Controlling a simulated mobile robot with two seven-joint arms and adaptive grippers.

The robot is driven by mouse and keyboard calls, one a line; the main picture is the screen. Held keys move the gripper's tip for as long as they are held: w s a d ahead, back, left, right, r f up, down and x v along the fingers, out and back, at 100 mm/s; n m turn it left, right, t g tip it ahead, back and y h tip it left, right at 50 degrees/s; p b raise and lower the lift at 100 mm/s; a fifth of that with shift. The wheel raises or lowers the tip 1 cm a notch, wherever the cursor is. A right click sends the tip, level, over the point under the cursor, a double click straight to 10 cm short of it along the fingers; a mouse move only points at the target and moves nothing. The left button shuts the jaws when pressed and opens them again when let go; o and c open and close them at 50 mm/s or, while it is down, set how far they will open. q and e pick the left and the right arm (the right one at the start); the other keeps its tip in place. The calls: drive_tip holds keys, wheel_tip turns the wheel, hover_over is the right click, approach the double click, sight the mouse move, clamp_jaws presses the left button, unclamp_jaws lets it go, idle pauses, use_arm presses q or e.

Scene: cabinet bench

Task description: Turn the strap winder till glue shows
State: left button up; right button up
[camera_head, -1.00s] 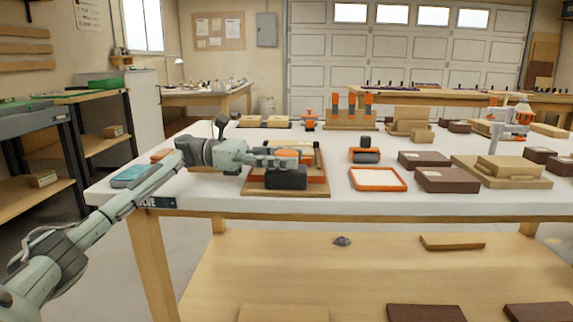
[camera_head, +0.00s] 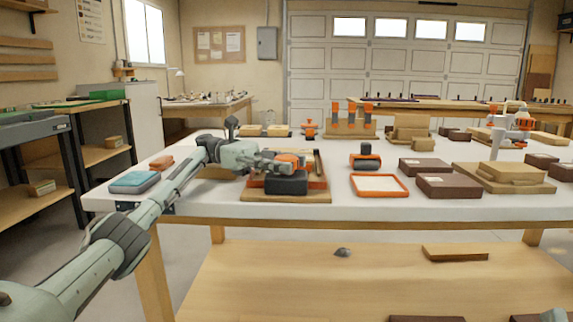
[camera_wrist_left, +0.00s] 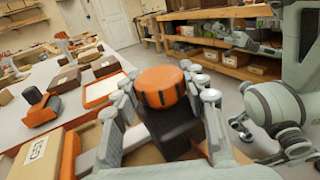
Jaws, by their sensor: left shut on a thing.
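The strap winder looks to be the dark block with a round orange knob (camera_wrist_left: 160,86), on a wooden board (camera_head: 258,196) at the table's left front. In the head view the knob is mostly hidden behind my left gripper (camera_head: 278,163). In the wrist view my left gripper's fingers close around the knob from both sides. A white label (camera_wrist_left: 38,155) with dark letters lies on a tan surface at lower left of the wrist view; I cannot read it surely. Pale green arm links of mine (camera_wrist_left: 275,105) show at right; I cannot make out a right gripper there.
An orange-rimmed frame (camera_head: 379,196) and a dark and orange tool (camera_head: 365,158) stand right of the winder. Brown boxes (camera_head: 449,186) lie farther right. A blue-grey block (camera_head: 134,183) lies at the table's left corner. Bare table separates these.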

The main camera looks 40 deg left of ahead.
sight(287, 157)
use_arm(q)
drive_tip(key=shift+r, duration=0.1)
drive_tip(key=o, duration=1.2)
wheel_tip(287, 157, up, 10)
drive_tip(key=shift+d, duration=0.1)
